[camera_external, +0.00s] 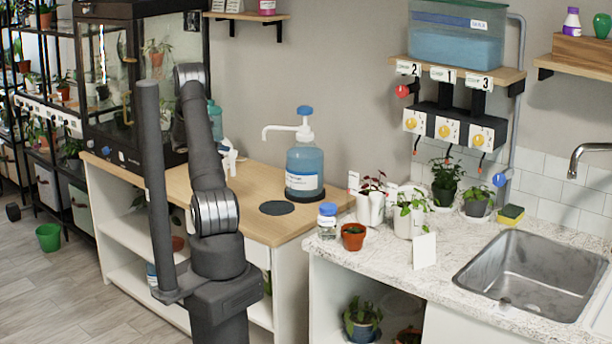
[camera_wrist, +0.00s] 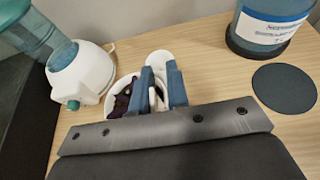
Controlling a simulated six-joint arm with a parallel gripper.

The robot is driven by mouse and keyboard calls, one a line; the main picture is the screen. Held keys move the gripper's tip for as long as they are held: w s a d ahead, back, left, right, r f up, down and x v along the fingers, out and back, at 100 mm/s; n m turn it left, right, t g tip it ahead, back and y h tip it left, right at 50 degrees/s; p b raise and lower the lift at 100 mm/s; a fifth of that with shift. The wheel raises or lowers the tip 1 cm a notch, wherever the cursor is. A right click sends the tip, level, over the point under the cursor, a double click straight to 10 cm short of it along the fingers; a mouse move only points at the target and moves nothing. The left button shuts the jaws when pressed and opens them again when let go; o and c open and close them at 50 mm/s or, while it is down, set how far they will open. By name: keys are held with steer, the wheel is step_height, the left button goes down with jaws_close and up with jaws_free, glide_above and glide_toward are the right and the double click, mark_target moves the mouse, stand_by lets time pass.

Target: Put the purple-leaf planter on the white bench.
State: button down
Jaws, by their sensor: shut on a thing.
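The purple-leaf planter (camera_wrist: 121,101) shows in the wrist view as a white pot with dark purple leaves, over the wooden benchtop. My gripper (camera_wrist: 162,72) is shut on its white wall, with the blue-grey fingers on either side. The fingers hide part of the pot, and I cannot tell whether its base touches the wood. The white bench appears to be the pale marble-topped counter (camera_external: 440,260) with the sink, at the right.
A large blue pump bottle (camera_external: 305,168) and a dark round mat (camera_external: 277,208) are on the wooden bench (camera_external: 255,228). Several pots, a small jar (camera_external: 327,222) and a white card (camera_external: 425,250) occupy the counter's left part.

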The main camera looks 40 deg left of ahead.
steer(key=shift+f, duration=1.75)
steer(key=c, duration=1.4)
jaws_free()
steer(key=shift+f, duration=0.1)
glide_toward(230, 158)
steer(key=v, duration=0.6)
steer(key=shift+s+r, duration=0.2)
steer(key=shift+r, duration=0.05)
